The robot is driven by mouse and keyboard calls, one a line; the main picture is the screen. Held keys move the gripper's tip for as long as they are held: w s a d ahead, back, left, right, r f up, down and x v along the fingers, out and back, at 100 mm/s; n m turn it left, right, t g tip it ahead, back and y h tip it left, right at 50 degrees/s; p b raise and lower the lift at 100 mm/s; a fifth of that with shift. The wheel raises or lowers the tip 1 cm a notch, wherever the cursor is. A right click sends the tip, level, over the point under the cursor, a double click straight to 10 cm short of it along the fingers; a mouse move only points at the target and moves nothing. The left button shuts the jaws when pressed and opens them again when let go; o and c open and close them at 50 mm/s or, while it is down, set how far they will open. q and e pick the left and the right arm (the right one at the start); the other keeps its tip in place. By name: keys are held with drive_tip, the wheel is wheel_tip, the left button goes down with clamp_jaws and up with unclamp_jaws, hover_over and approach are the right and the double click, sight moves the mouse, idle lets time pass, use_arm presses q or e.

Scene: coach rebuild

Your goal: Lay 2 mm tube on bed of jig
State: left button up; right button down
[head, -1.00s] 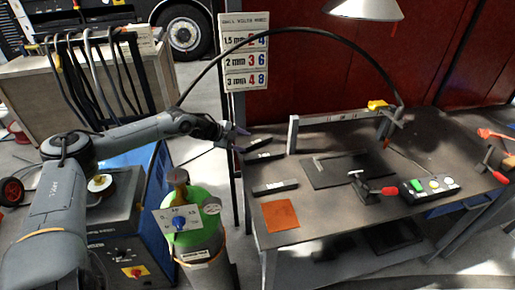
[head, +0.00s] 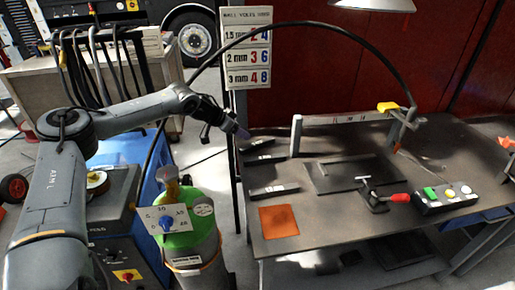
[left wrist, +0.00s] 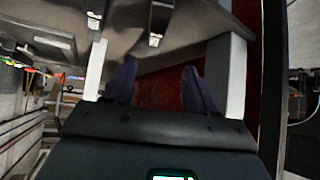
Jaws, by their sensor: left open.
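My left gripper (head: 241,133) is open and empty, above the back left corner of the workbench. Its two purple fingers (left wrist: 160,88) stand apart in the left wrist view, with nothing between them. The jig is a dark flat plate (head: 338,177) on the bench, with a red-handled clamp (head: 385,198) at its front right. Dark narrow blocks lie left of it, one at the back (head: 262,158) and one nearer (head: 273,189). Two dark blocks with pale labels (left wrist: 157,22) show in the left wrist view. I cannot make out a 2 mm tube. My right gripper is out of view.
A control box with a green button (head: 444,197) stands right of the jig. An orange square (head: 278,222) lies at the front left. A light frame (head: 345,119) crosses the back. A green gas cylinder (head: 188,215) and a voltage sign (head: 249,58) stand left of the bench.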

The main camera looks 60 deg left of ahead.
sight(257, 143)
use_arm(q)
drive_tip(key=shift+b+x, duration=0.35)
drive_tip(key=shift+x, duration=0.5)
drive_tip(key=shift+w+d+f+b, duration=0.1)
drive_tip(key=shift+w+f+b, duration=0.3)
drive_tip(key=shift+f, duration=0.15)
drive_tip(key=shift+w+d+f, duration=0.1)
drive_tip(key=shift+w+f, duration=0.25)
drive_tip(key=shift+w, duration=0.15)
drive_tip(key=shift+b, duration=0.3)
drive_tip(key=f, duration=0.1)
drive_tip(key=w+f+b, duration=0.1)
drive_tip(key=f+b, duration=0.1)
drive_tip(key=shift+w+d+f, duration=0.2)
drive_tip(key=shift+w+d, duration=0.05)
drive_tip(key=shift+w, duration=0.1)
drive_tip(key=shift+w+f+b, duration=0.35)
drive_tip(key=shift+w+b, duration=0.05)
drive_tip(key=shift+w, duration=0.35)
clamp_jaws()
